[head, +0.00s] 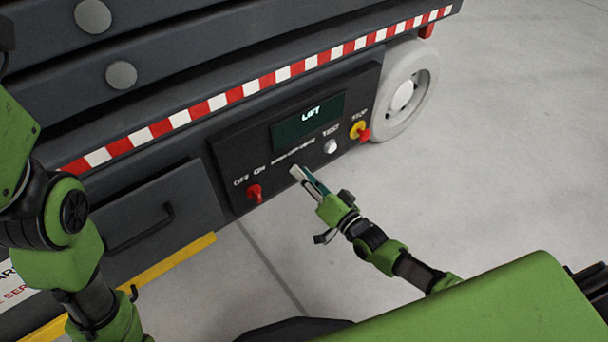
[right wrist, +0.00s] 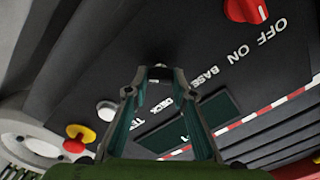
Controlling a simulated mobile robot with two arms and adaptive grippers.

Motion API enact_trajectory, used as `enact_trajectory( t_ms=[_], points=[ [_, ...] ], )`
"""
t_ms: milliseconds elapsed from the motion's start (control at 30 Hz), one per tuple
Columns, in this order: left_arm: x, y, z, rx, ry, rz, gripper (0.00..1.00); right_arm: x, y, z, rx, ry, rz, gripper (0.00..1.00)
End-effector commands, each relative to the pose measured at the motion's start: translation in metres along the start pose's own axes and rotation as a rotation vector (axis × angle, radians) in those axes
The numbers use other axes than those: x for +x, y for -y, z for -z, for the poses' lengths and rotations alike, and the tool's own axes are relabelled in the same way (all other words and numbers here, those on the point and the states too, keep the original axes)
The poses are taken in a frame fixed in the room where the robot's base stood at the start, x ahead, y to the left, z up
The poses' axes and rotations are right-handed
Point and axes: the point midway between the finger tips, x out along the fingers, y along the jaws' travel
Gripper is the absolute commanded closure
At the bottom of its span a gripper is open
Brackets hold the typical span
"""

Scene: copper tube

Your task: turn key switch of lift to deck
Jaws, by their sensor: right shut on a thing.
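The lift's dark control panel (head: 225,155) carries a lit display (head: 308,118) reading LIFT. My right gripper (head: 301,174) has its fingertips at the panel below the small label (head: 293,157) between ON and TEST. The gripper is shut on the key switch, which is mostly hidden by the fingertips; which way the key points I cannot tell. My left arm comes in at the left; its gripper is out of view.
A red OFF/ON knob (head: 255,193) is left of the right gripper. A white TEST button (head: 330,146) and a red-and-yellow STOP button (head: 359,131) are to its right. A drawer handle (head: 142,230) sticks out at left. A wheel (head: 405,92) stands right; floor beyond is clear.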

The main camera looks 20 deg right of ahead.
Motion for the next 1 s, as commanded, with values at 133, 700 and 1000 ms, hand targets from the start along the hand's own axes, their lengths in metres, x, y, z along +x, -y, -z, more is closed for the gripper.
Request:
enact_trajectory(
  t_ms=[133, 700, 1000],
  points=[
    [0.0, 0.0, 0.0, 0.0, 0.001, 0.0, 0.73, 0.0, -0.001, -0.001, 0.003, 0.001, -0.001, 0.98],
    [-0.002, 0.0, -0.003, 0.002, 0.008, -0.002, 0.73, -0.013, -0.002, -0.001, 0.0, 0.002, -0.003, 0.6],
    [-0.001, 0.0, -0.002, 0.001, 0.005, -0.001, 0.73, -0.073, -0.002, -0.002, 0.0, 0.005, -0.004, 0.6]
  ],
)
